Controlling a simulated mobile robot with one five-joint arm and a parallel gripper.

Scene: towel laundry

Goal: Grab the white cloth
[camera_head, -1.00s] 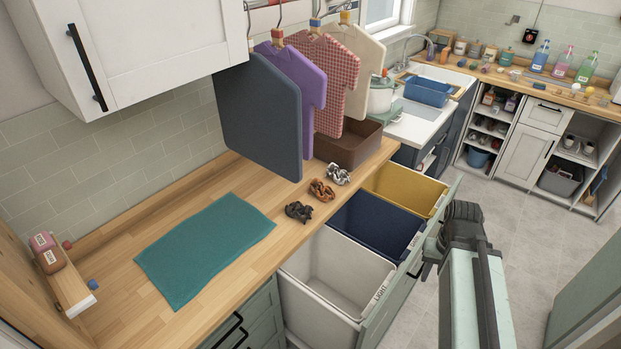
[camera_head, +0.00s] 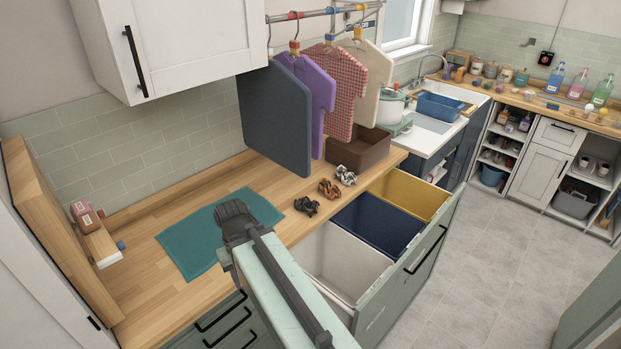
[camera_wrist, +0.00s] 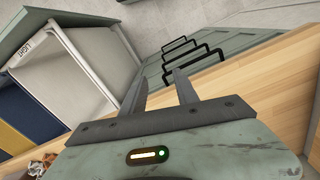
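I cannot make out a white cloth lying anywhere in either view. A cream-white shirt (camera_head: 371,90) hangs last in the row of clothes on the rail. The white bin (camera_head: 335,262) labelled LIGHT stands in the pulled-out drawer, and its visible inside looks empty; it also shows in the wrist view (camera_wrist: 85,62). My gripper (camera_wrist: 161,80) has its two fingers apart with nothing seen between them. It is over the counter's front edge, beside the white bin. In the head view my arm hides the gripper's fingers and part of the bin.
A teal towel (camera_head: 190,241) lies flat on the wooden counter, partly behind my arm. Dark blue (camera_head: 376,226) and yellow (camera_head: 411,194) bins stand beyond the white one. Several scrunchies lie near the counter edge. A brown box (camera_head: 359,150) stands behind them. The floor at right is clear.

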